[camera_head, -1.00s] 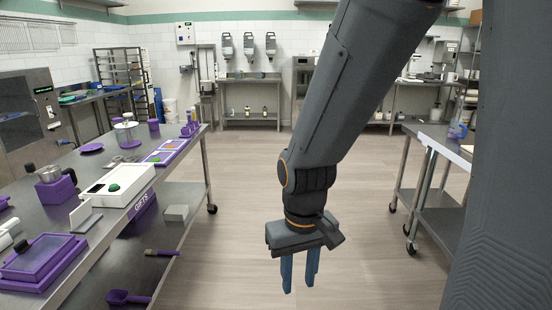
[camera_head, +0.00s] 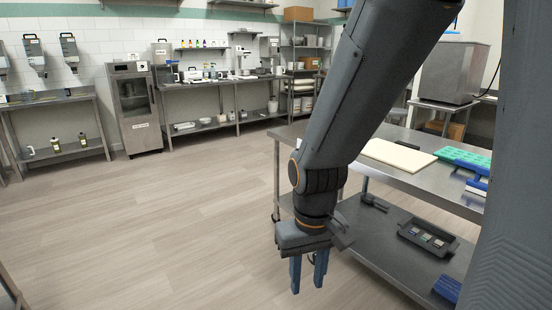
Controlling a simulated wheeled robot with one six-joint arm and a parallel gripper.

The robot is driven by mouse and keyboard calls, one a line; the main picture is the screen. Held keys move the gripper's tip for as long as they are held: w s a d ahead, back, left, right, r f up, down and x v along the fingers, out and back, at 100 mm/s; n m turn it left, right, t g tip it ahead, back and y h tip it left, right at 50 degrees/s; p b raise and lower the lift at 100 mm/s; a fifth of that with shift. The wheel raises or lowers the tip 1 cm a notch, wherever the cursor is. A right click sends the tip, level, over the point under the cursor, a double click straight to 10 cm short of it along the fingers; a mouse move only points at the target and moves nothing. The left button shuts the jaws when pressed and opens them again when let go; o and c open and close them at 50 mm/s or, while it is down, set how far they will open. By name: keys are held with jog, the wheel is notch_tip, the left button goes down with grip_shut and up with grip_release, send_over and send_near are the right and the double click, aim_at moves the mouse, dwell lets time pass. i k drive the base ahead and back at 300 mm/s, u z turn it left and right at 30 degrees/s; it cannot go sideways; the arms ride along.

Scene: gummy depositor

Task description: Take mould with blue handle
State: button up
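My gripper (camera_head: 308,274) hangs in front of me with its two blue fingers pointing down. The fingers are apart with nothing between them. It is over open floor, left of a steel table (camera_head: 408,181). On that table, at the right, lie a green mould tray with cavities (camera_head: 463,158) and a blue item (camera_head: 468,173) below it. My arm and column hide part of this table, and I cannot tell whether the blue item is a mould handle.
A cream board (camera_head: 398,155) lies on the same table. Its lower shelf holds a dark tray (camera_head: 428,238) and a blue thing (camera_head: 448,288). A steel cabinet (camera_head: 134,108) and a long bench (camera_head: 215,83) stand along the back. The floor at left and centre is clear.

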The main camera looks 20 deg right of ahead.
aim_at(475, 162)
jog(key=z, duration=1)
jog(key=i, duration=0.8)
jog(key=z, duration=0.85)
